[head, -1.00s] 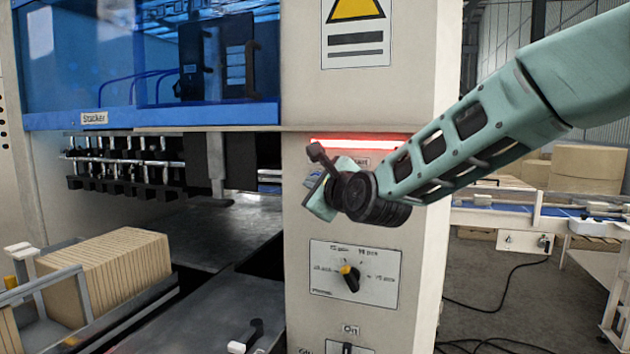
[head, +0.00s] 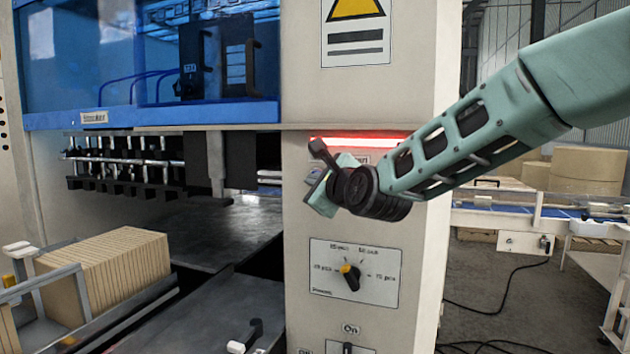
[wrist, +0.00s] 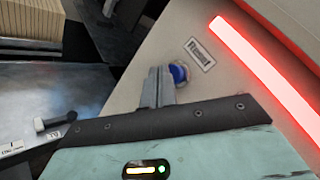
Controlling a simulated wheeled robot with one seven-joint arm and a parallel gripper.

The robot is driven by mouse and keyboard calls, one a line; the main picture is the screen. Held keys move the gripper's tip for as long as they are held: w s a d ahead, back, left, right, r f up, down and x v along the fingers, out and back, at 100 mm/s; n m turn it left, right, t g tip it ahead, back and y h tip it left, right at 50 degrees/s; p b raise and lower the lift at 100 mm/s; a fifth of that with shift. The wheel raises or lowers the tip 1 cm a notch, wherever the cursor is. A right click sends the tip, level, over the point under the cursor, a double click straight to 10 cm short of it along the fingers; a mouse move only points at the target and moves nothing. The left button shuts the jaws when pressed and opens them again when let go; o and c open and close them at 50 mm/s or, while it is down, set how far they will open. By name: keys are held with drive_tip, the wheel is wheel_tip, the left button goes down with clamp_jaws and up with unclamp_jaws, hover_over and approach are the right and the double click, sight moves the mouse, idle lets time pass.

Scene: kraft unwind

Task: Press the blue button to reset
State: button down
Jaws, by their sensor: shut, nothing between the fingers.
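The blue button (wrist: 179,73) shows in the wrist view on the beige machine panel, beside a small label plate (wrist: 200,54). My gripper (wrist: 161,72) is shut and empty, its fingertips just left of the button in that view and partly overlapping its edge. I cannot tell whether they touch it. In the head view my wrist and gripper (head: 318,192) are in front of the panel, below the glowing red strip (head: 355,143). They hide most of the button there.
A rotary selector knob (head: 350,277) sits on a white plate below my gripper. The blue-windowed stacker (head: 150,60) is at the left, with stacked cardboard (head: 105,270) below it. A conveyor (head: 520,215) runs at the right. The red strip also shows in the wrist view (wrist: 265,75).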

drive_tip(key=shift+w+d+b, duration=0.2)
drive_tip(key=shift+w+b, duration=0.15)
drive_tip(key=shift+w, duration=0.2)
idle(0.7)
idle(0.3)
drive_tip(key=shift+s+a+b, duration=0.35)
drive_tip(key=shift+s+b, duration=0.25)
drive_tip(key=shift+s, duration=0.3)
drive_tip(key=s, duration=0.1)
drive_tip(key=s+a+b, duration=0.1)
drive_tip(key=s, duration=0.2)
drive_tip(key=shift+s+a+b, duration=0.3)
drive_tip(key=shift+s+a, duration=0.05)
drive_tip(key=shift+s, duration=0.05)
idle(0.3)
